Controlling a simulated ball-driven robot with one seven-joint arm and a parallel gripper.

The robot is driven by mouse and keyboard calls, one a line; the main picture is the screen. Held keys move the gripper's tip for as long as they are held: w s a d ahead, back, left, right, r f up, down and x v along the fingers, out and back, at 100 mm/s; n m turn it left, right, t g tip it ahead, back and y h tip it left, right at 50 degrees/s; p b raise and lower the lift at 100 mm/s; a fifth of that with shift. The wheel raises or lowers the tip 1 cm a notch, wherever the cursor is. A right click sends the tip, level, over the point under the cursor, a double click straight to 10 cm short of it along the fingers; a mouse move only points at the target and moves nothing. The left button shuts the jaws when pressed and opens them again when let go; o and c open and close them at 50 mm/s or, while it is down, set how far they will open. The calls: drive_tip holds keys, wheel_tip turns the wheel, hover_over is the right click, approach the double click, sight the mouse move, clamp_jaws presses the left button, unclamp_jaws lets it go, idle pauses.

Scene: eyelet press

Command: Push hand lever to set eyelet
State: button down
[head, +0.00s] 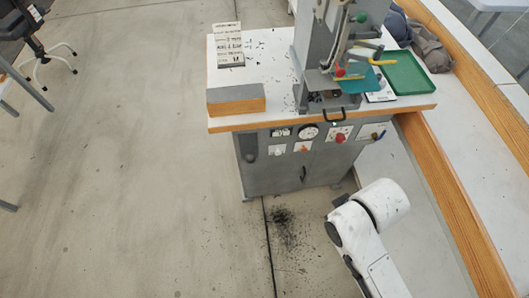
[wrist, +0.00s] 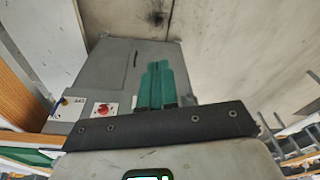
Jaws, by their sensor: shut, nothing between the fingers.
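The eyelet press (head: 325,50) stands upright on the bench top in the head view, its top cut off by the picture edge. At its front right are a curved metal bar, a red knob (head: 340,72), a green knob (head: 361,17) and a yellow bar (head: 383,62); I cannot tell which is the hand lever. No eyelet can be made out. My gripper (wrist: 163,84) shows in the wrist view, teal fingers shut together and empty, in front of the grey cabinet. The press is not visible there. In the head view only part of my white arm shows, right of the cabinet.
The grey cabinet (head: 280,165) carries a gauge, red switches and a handle. On its white top (head: 270,70) are a grey-and-wood block (head: 236,99), a sign (head: 229,46) and a green tray (head: 409,73). A wood-edged ledge (head: 450,200) runs along the right.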

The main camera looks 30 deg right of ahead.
drive_tip(key=w+a+f+m+t+y+b, duration=0.2)
drive_tip(key=w+a+f+t+y+b, duration=0.25)
drive_tip(key=w+a+t+b, duration=0.4)
drive_tip(key=w+a+f+m+t+y+b, duration=0.1)
drive_tip(key=w+a+f+t+y+b, duration=0.2)
drive_tip(key=w+a+f+t+b, duration=0.5)
drive_tip(key=d+f+m+t+h+b, duration=0.1)
drive_tip(key=d+f+m+h+b, duration=0.1)
drive_tip(key=f+m+h+b, duration=0.2)
drive_tip(key=d+f+m+t+h+b, duration=0.2)
drive_tip(key=d+f+m+h+b, duration=0.1)
drive_tip(key=m+h+b, duration=0.5)
drive_tip(key=s+m+b, duration=0.1)
drive_tip(key=m+b, duration=0.2)
drive_tip(key=m, duration=0.1)
drive_tip(key=shift+f, duration=0.4)
drive_tip(key=shift+w+r+h, duration=0.1)
drive_tip(key=shift+w+h, duration=0.1)
drive_tip(key=shift+h, duration=0.05)
approach(251, 160)
drive_tip(key=x, duration=0.4)
drive_tip(key=f+x, duration=0.1)
drive_tip(key=x, duration=0.1)
drive_tip(key=shift+w+d, duration=0.1)
drive_tip(key=shift+d, duration=0.05)
